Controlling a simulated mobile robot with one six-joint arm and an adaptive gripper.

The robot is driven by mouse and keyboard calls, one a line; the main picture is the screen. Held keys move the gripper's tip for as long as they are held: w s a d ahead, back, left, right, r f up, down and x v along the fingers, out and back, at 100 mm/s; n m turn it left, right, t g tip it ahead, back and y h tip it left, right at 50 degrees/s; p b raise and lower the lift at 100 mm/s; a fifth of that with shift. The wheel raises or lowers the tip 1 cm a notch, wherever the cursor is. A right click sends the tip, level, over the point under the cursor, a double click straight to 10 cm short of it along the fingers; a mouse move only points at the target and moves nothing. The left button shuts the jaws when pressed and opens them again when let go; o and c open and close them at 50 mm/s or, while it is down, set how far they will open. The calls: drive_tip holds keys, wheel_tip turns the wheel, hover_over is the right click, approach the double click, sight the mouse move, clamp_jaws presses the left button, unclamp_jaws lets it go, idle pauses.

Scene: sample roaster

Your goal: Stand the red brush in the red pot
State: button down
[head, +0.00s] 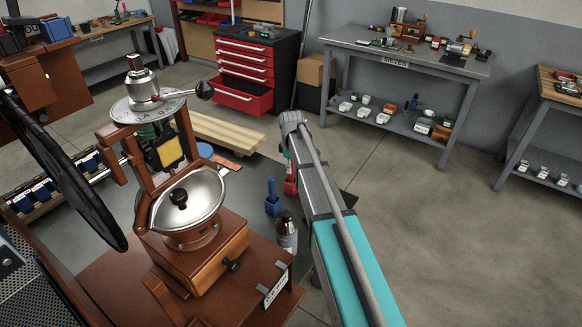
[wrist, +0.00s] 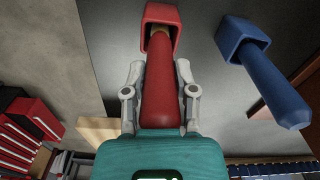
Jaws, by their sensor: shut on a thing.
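My gripper (wrist: 160,66) is shut on the handle of the red brush (wrist: 160,95) in the wrist view, one finger on each side. The brush's far end, with a brass-coloured band, is at the mouth of the square red pot (wrist: 147,14) and appears to reach inside it. Its bristles are hidden, and I cannot tell whether it touches the bottom. In the head view the red pot (head: 290,187) shows beside my arm, which hides most of the brush and gripper.
A blue brush (head: 271,186) stands in a blue pot (head: 272,206) just left of the red pot. A dark bottle (head: 286,233) stands close in front. The brown roaster (head: 190,210) fills the left. Open floor lies to the right.

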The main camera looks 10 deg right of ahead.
drive_tip(key=shift+f+b, duration=0.6)
drive_tip(key=shift+f, duration=0.05)
drive_tip(key=shift+c, duration=1.6)
unclamp_jaws()
drive_tip(key=shift+r, duration=0.2)
wheel_tip(320, 180, up, 16)
drive_tip(key=p, duration=1.6)
drive_tip(key=shift+f, duration=0.1)
drive_tip(key=s+m, duration=1.1)
drive_tip(key=s, duration=1.6)
drive_tip(key=shift+s+d, duration=0.1)
